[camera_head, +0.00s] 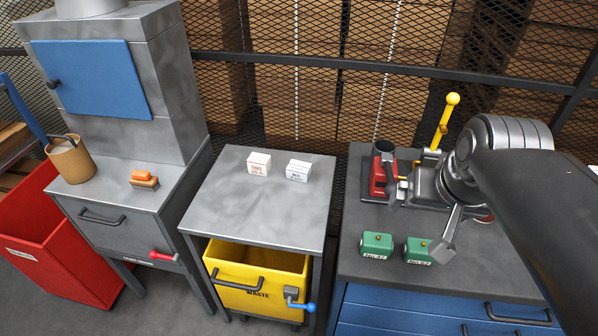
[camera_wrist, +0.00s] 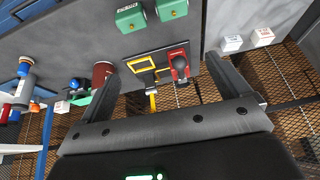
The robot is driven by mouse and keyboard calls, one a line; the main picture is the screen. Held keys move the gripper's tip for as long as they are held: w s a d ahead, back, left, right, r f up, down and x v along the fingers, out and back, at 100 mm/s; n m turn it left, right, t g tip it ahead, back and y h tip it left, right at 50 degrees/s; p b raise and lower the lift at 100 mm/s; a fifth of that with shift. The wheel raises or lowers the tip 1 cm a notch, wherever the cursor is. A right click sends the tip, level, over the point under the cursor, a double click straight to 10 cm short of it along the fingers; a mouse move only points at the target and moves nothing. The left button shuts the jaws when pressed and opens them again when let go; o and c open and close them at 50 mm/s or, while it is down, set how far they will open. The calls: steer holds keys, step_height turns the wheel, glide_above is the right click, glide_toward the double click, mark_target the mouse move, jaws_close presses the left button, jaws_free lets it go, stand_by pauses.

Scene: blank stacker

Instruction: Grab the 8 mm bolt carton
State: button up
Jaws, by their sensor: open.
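Two small white cartons stand upright, a little apart, at the back of the grey middle table (camera_head: 240,205). The left carton (camera_head: 259,164) has red lettering and the right carton (camera_head: 298,171) has dark lettering. The print is too small to tell which one is the 8 mm bolt carton. In the wrist view the dark-lettered carton (camera_wrist: 232,43) and the red-lettered carton (camera_wrist: 263,36) are at the upper right, outside the jaws. My gripper (camera_wrist: 162,66) is open and empty, above the right-hand bench and well to the right of the cartons in the head view.
On the right-hand bench (camera_head: 375,272) are two green boxes (camera_head: 376,244) (camera_head: 418,250), a red device (camera_head: 381,176) and a yellow-handled lever (camera_head: 446,122). A yellow waste bin (camera_head: 258,262) sits under the middle table, whose front is clear. A mesh fence (camera_head: 300,100) stands behind.

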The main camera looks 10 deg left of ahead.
steer(key=w+a+r+g, duration=0.1)
steer(key=w+a, duration=0.2)
steer(key=w, duration=0.4)
steer(key=w+a+r, duration=0.2)
steer(key=w, duration=0.5)
steer(key=m+g, duration=0.2)
steer(key=g, duration=0.2)
glide_above(299, 167)
step_height(299, 167, down, 23)
steer(key=f, duration=0.2)
steer(key=a+f, duration=0.1)
steer(key=f, duration=0.2)
steer(key=shift+d+f, duration=0.2)
steer(key=shift+f, duration=1.35)
steer(key=shift+d+f, duration=0.2)
steer(key=shift+f, duration=1.35)
steer(key=shift+c, duration=0.2)
